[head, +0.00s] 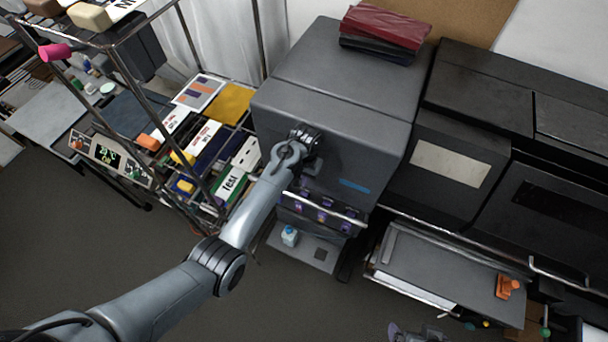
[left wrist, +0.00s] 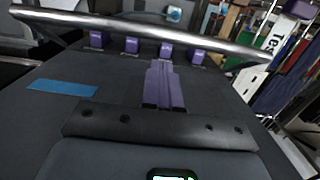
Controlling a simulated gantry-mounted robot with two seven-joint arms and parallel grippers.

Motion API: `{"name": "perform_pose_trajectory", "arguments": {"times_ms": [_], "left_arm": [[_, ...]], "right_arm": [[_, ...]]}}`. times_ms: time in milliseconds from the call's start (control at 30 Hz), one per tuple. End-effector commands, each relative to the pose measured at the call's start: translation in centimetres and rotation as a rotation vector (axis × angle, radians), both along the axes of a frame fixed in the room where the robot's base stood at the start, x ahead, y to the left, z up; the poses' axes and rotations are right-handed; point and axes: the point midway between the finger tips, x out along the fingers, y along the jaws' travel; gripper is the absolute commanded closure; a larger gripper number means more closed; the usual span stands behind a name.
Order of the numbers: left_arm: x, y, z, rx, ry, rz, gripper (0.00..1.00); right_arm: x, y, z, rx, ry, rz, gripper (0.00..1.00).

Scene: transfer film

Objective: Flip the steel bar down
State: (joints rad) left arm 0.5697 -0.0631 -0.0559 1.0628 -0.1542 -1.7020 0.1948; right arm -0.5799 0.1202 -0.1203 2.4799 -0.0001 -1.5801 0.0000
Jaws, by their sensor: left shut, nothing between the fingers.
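The steel bar (head: 338,214) runs across the front of the grey machine (head: 345,100), below its blue label. In the left wrist view the bar (left wrist: 130,27) crosses the top of the picture, beyond my fingers. My left gripper (left wrist: 164,72) is shut and empty, its purple fingers pointing toward the bar over the machine's dark front. In the head view the left gripper (head: 306,172) is at the machine front, just above the bar's left part, its fingers mostly hidden. I cannot tell whether the fingertips touch anything. A grey shape at the head view's bottom edge may be my right gripper (head: 415,334).
Purple blocks (head: 322,215) sit along the bar. A low shelf (head: 310,248) with a small blue-and-white item lies below. A wire rack (head: 215,165) of boxes stands at left. An open drawer (head: 440,265) juts out at right. Floor in front is clear.

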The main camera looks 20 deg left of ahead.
Motion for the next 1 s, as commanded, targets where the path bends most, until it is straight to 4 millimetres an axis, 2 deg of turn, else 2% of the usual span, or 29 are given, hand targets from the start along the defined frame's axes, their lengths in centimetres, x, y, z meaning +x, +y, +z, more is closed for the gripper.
{"name": "perform_pose_trajectory", "arguments": {"times_ms": [233, 300, 533, 1000], "left_arm": [[-0.4, 0.0, -4.3, 0.000, 0.003, 0.000, 1.00], [-0.4, 0.0, -5.3, 0.000, 0.000, 0.000, 1.00], [-0.5, 0.0, -6.4, -0.001, 0.001, 0.000, 1.00], [-0.5, 0.0, -6.4, -0.001, 0.000, -0.001, 1.00]], "right_arm": [[0.0, 0.0, -0.5, 0.000, 0.000, 0.000, 0.00], [0.0, 0.0, -1.6, 0.000, -0.002, 0.000, 0.00], [0.0, 0.0, -2.9, 0.000, 0.002, 0.000, 0.00], [0.0, 0.0, -2.9, 0.000, 0.000, 0.000, 0.00]]}}
